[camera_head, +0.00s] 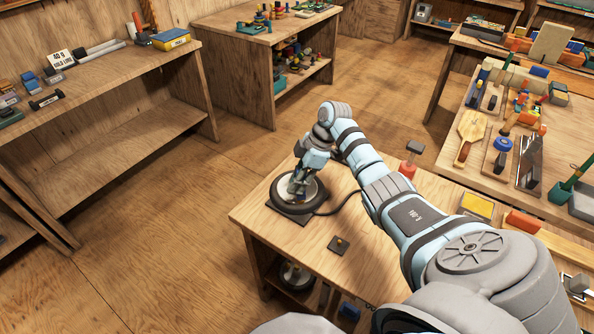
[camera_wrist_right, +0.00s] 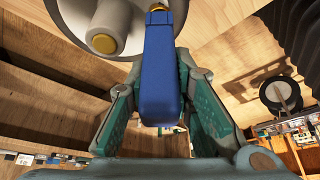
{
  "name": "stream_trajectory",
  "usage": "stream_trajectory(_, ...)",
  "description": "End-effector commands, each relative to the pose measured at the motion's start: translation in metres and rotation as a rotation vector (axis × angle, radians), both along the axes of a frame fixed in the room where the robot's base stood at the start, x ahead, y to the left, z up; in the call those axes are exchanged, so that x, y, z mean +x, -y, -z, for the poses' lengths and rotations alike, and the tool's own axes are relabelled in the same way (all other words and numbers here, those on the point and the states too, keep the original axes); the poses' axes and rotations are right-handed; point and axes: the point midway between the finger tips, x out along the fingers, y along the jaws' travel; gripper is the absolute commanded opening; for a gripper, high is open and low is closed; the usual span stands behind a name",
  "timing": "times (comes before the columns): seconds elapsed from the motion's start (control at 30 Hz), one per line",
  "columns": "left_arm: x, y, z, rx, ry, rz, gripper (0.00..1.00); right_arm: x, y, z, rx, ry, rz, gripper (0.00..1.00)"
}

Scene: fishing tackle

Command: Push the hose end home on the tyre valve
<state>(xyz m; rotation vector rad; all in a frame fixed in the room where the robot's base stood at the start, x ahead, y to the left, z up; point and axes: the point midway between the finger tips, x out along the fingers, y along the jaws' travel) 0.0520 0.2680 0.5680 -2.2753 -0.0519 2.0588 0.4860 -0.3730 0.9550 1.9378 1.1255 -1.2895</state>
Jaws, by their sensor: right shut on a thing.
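The black tyre (camera_head: 277,198) with a pale hub lies flat on a dark base on the small wooden table. My right gripper (camera_head: 299,184) is over the wheel, fingers pointing down. In the right wrist view its green-padded fingers (camera_wrist_right: 158,88) are shut on a blue hose end (camera_wrist_right: 158,70) with a brass-coloured tip near the top edge. The pale wheel hub (camera_wrist_right: 85,12) with a brass-coloured centre is beside that tip. The tyre valve is not clearly visible, so I cannot tell whether the tip touches it. My left gripper is not in view.
A black hose (camera_head: 345,203) curves from the wheel toward my right arm. A small dark plate with a yellow knob (camera_head: 339,244) lies in front. A red pump-like object (camera_head: 408,168) stands behind my arm. The table's front left is clear.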

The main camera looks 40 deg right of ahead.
Motion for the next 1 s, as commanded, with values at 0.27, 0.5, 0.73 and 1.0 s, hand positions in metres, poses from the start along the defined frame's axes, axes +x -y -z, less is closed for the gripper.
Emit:
stream_trajectory(0.27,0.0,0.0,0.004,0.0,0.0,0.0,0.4,0.0,0.0,0.007,0.0,0.0,0.0,0.22)
stream_trajectory(0.5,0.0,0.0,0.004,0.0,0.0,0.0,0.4,0.0,0.0,0.006,0.0,0.0,0.0,0.44)
stream_trajectory(0.73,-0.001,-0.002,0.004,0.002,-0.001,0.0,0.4,0.0,0.001,0.003,0.0,0.001,0.0,0.44)
stream_trajectory(1.0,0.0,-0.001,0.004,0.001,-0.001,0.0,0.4,-0.011,0.023,-0.052,-0.004,0.003,0.001,0.44)
